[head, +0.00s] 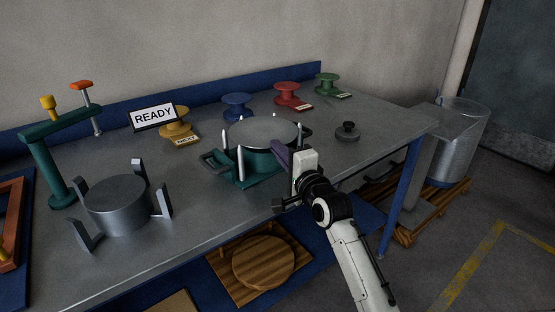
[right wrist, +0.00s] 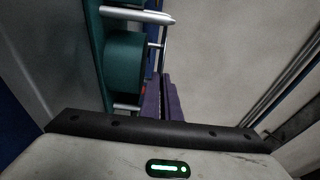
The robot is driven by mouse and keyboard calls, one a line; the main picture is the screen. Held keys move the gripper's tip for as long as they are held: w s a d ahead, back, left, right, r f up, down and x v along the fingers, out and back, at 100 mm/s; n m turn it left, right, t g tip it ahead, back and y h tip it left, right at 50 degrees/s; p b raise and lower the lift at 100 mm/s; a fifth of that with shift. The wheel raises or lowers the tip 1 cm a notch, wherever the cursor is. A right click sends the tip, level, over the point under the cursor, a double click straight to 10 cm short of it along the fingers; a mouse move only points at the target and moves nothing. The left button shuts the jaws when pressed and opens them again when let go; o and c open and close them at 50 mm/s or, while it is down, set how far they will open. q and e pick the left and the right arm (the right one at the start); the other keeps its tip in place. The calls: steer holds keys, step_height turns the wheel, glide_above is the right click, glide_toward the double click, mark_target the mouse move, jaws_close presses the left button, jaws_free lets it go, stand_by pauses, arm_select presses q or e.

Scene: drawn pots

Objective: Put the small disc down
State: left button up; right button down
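A small dark grey disc with a knob (head: 347,131) rests on the bench top, right of the pot, in the head view. No gripper touches it. My right gripper (head: 280,152), with purple fingers, is in front of the pot and left of the disc. In the right wrist view its fingers (right wrist: 161,100) lie close together with nothing visible between them. The pot (head: 262,132) has a flat grey top and sits in a teal stand with light upright posts (head: 240,162). Teal parts and metal posts (right wrist: 127,70) fill the upper left of the wrist view. My left gripper is not in view.
Yellow (head: 176,124), blue (head: 237,105), red (head: 287,95) and green (head: 327,82) spool-like pieces stand along the back. A READY sign (head: 154,116), a grey cylinder with upright arms (head: 117,205) and a teal frame (head: 55,170) are left. Bare bench (head: 385,120) surrounds the disc.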

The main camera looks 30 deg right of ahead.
steer(key=shift+f, duration=1.45)
steer(key=c, duration=2)
jaws_free()
steer(key=shift+f, duration=0.1)
steer(key=s+a, duration=0.2)
steer(key=s, duration=0.9)
steer(key=s+a+f+n+g+y, duration=0.1)
steer(key=s+a+f+n+g, duration=0.2)
steer(key=f, duration=0.4)
steer(key=s+a+f+n+y, duration=0.1)
steer(key=s+a+f+n, duration=0.15)
steer(key=f+n, duration=0.35)
steer(key=s+a+f+n+g+y, duration=0.1)
steer(key=s+a+f+n+g, duration=0.1)
steer(key=s+a+f+n, duration=0.2)
steer(key=s+a+f+n+g, duration=0.2)
steer(key=s+a+f+n, duration=0.2)
steer(key=s+f, duration=0.4)
steer(key=s+a+f+n+g+y, duration=0.1)
steer(key=s+a+f+n+g, duration=0.1)
steer(key=s+a+f+n, duration=0.2)
steer(key=shift+s+a+f+y, duration=0.1)
steer(key=shift+s+f, duration=0.3)
steer(key=shift+f, duration=0.3)
steer(key=shift+s+d+f+y, duration=0.1)
steer(key=shift+s+f, duration=0.25)
steer(key=shift+f, duration=0.3)
steer(key=shift+s+a+f+y, duration=0.1)
steer(key=shift+s+f, duration=0.3)
steer(key=shift+f, duration=0.3)
